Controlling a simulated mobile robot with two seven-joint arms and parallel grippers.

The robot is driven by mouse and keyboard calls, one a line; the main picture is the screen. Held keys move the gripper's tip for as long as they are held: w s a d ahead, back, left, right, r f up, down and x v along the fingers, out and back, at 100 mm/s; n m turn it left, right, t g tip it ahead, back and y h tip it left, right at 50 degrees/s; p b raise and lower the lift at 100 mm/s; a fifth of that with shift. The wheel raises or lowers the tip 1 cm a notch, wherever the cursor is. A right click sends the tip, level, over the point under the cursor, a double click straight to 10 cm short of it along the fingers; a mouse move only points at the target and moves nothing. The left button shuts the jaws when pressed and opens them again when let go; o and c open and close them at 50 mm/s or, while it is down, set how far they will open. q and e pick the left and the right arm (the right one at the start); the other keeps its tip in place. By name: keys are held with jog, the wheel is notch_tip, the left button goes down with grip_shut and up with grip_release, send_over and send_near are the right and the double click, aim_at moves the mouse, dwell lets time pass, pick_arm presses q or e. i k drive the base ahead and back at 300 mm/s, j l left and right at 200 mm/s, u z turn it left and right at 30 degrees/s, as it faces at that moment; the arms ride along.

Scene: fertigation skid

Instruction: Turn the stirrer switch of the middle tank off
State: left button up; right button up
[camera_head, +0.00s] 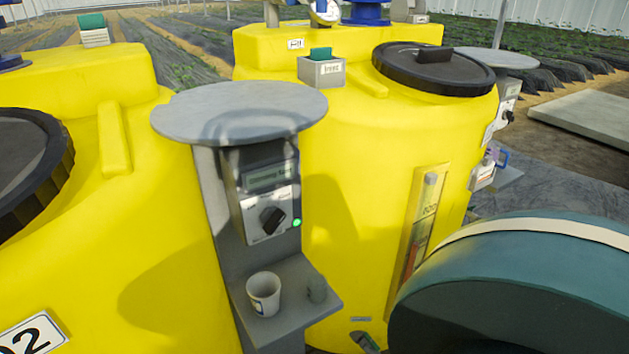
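A grey post with a round grey top (240,108) stands between two yellow tanks and carries a switch box (265,190). Its white plate bears a black rotary switch knob (271,219), which sits at a slant. A green lamp (297,223) beside the knob looks lit. The small lettering around the knob is too small to read. The left yellow tank (150,250) has a plate ending in "2" (32,335); another yellow tank (335,190) stands behind the post. I cannot tell from this view which tank the switch serves. Neither of my grippers is in view.
A large teal rounded body (510,310) fills the lower right. A second switch box (507,100) is at the right. Black lids top the tanks.

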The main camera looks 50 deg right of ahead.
aim_at(271, 218)
jog(key=z, duration=1.15)
